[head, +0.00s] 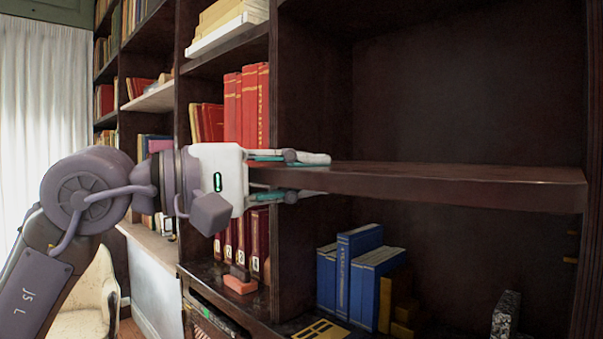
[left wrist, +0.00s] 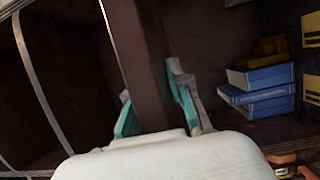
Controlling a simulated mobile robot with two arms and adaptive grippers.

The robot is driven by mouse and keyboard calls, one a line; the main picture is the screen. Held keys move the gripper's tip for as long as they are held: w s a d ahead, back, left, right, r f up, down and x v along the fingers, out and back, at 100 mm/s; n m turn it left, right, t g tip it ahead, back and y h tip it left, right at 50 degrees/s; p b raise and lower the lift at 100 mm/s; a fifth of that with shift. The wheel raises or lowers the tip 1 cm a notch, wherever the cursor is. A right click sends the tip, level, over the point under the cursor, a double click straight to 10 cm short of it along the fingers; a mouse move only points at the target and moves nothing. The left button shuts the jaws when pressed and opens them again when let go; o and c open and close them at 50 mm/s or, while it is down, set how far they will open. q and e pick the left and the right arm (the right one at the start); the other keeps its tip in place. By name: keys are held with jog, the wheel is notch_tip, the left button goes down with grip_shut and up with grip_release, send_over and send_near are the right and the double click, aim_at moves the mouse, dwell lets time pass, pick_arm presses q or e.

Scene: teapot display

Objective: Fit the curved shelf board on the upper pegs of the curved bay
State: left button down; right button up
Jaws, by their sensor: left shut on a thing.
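The curved shelf board (head: 450,185) is dark brown and lies roughly level across the front of the dark bay (head: 440,80). My left gripper (head: 318,176) is shut on the board's left end, one finger above and one below. In the left wrist view the board (left wrist: 140,50) runs away from between the fingers of my gripper (left wrist: 160,112). The board's right end is close to the bay's right upright (head: 592,200); I cannot tell whether it touches. Small brass-coloured pegs (head: 570,260) show low on that upright. Upper pegs cannot be made out. My right gripper is not in view.
Blue books (head: 360,275) stand at the lower left inside the bay, with yellowish blocks (head: 400,310) beside them. A dark speckled object (head: 506,315) stands at the lower right. The space above the board is empty.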

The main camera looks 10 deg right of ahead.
pick_arm(q)
jog(key=shift+w+d+r+p, duration=0.1)
jog(key=shift+w+d+p, duration=0.15)
jog(key=shift+w+d, duration=0.35)
jog(key=shift+w+d+r+p, duration=0.1)
jog(key=shift+w+d+p, duration=0.2)
jog(key=shift+d, duration=0.5)
jog(key=shift+w+d+p, duration=0.6)
jog(key=shift+w+d, duration=0.3)
jog(key=shift+d, duration=0.3)
jog(key=shift+w+d+p, duration=0.55)
jog(key=shift+w+d, duration=0.35)
jog(key=shift+d, duration=0.25)
dwell(0.5)
jog(key=shift+w+d+p, duration=0.55)
jog(key=shift+w+d, duration=0.05)
jog(key=shift+d, duration=0.25)
jog(key=shift+w+d+p, duration=0.5)
jog(key=shift+w+d, duration=0.1)
jog(key=shift+d, duration=0.25)
jog(key=shift+w+d+p, duration=0.6)
jog(key=shift+d+p, duration=0.05)
jog(key=shift+d, duration=0.15)
jog(key=shift+w+d+p, duration=0.6)
jog(key=shift+d+p, duration=0.05)
jog(key=shift+d, duration=0.15)
dwell(0.5)
